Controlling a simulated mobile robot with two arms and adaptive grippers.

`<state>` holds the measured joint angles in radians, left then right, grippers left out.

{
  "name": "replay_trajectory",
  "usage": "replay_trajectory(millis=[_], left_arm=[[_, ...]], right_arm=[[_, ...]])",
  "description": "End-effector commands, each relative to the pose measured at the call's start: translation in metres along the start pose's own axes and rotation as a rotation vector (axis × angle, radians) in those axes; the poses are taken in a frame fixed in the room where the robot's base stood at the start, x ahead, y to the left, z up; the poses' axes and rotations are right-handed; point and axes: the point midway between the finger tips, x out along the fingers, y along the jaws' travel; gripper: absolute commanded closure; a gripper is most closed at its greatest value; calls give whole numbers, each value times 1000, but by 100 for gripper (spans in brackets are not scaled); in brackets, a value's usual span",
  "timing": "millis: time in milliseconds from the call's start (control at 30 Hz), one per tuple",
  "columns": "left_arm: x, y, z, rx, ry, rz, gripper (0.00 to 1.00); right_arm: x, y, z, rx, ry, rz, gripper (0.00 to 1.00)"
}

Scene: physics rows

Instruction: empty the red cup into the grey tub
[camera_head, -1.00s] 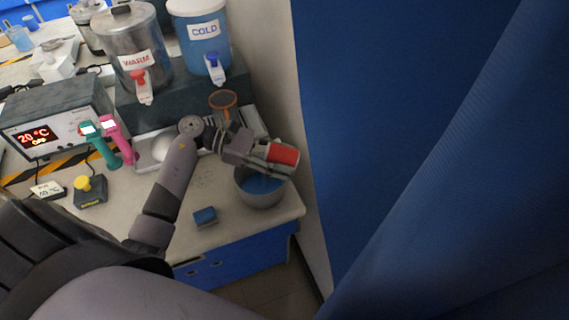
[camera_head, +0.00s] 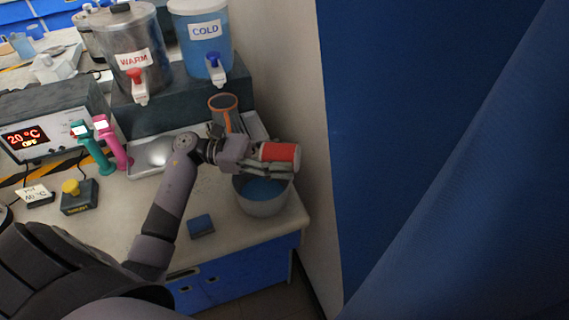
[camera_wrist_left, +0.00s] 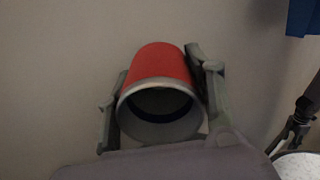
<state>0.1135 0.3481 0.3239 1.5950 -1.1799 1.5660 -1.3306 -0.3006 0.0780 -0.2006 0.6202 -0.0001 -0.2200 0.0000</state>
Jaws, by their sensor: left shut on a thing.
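The red cup (camera_head: 281,152) lies on its side, roughly level, above the grey tub (camera_head: 262,206). My left gripper (camera_head: 272,166) is shut on it, with a finger along its near side. In the left wrist view the cup (camera_wrist_left: 162,66) sits between the two fingers (camera_wrist_left: 160,98), and a grey-rimmed, dark hollow end faces the camera. I cannot see any liquid in the cup or a stream from it. The tub stands on the counter and holds blue liquid (camera_head: 264,188). My right gripper is not in view.
A wall and a blue panel (camera_head: 420,120) stand close on the right. Behind are the warm dispenser (camera_head: 135,75), the cold dispenser (camera_head: 203,50) and an orange-rimmed strainer-like thing (camera_head: 223,103). A blue sponge-like block (camera_head: 201,225) lies left of the tub on clear counter.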

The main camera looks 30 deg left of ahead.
Motion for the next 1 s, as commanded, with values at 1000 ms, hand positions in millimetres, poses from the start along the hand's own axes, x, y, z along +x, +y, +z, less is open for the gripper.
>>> replay_trajectory(millis=[1000], left_arm=[[-4,0,7,0,-139,0,85]], right_arm=[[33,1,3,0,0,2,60]])
